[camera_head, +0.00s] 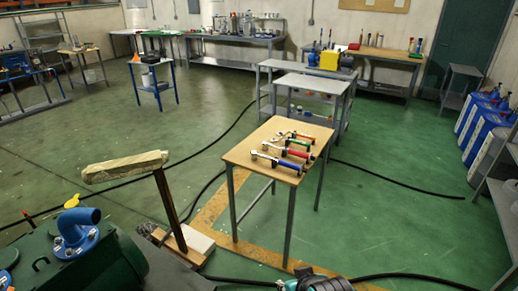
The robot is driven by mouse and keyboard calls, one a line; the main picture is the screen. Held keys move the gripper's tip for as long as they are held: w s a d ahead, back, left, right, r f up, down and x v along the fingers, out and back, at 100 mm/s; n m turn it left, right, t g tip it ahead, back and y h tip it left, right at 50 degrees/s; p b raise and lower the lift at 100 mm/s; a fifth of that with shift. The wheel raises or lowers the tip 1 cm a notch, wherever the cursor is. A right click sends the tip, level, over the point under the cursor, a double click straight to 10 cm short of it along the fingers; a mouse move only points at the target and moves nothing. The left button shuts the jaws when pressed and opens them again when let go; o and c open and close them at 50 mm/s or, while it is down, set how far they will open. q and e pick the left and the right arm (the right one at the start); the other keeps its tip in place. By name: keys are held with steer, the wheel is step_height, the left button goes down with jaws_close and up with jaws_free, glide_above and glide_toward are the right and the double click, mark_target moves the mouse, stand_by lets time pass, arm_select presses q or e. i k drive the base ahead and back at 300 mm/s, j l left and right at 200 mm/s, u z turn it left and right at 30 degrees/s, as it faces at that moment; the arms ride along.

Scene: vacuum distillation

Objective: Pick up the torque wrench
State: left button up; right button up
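Several wrench-like tools lie side by side on a small wooden-topped table (245,153) in the middle of the view. The nearest has a blue grip (291,164). Behind it lie one with a red grip (299,153) and one with a green grip (300,142). Further back are smaller tools with a red-orange grip (304,136). Their metal heads point left. They are too small for me to tell which is the torque wrench.
Grey carts (320,85) stand just behind the table. A green machine with a blue pipe (78,216) is at the lower left, beside a post with a stone-like top (125,166). Black hoses (400,180) cross the floor. Green floor right of the table is mostly clear.

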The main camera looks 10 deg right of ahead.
mark_target(265, 145)
steer(key=i+l+u, duration=0.2)
steer(key=l, duration=0.15)
steer(key=i+l+u, duration=0.2)
steer(key=l, duration=0.15)
steer(key=l+u, duration=0.2)
steer(key=l, duration=0.15)
steer(key=i+l+u, duration=0.15)
steer(key=l, duration=0.25)
steer(key=i+l, duration=0.1)
steer(key=l, duration=0.5)
steer(key=i+l+u, duration=0.1)
steer(key=l, duration=0.5)
steer(key=i+l, duration=0.15)
steer(key=l, duration=0.45)
steer(key=i+l, duration=0.1)
steer(key=l, duration=0.5)
steer(key=i+l+u, duration=0.1)
steer(key=l, duration=0.5)
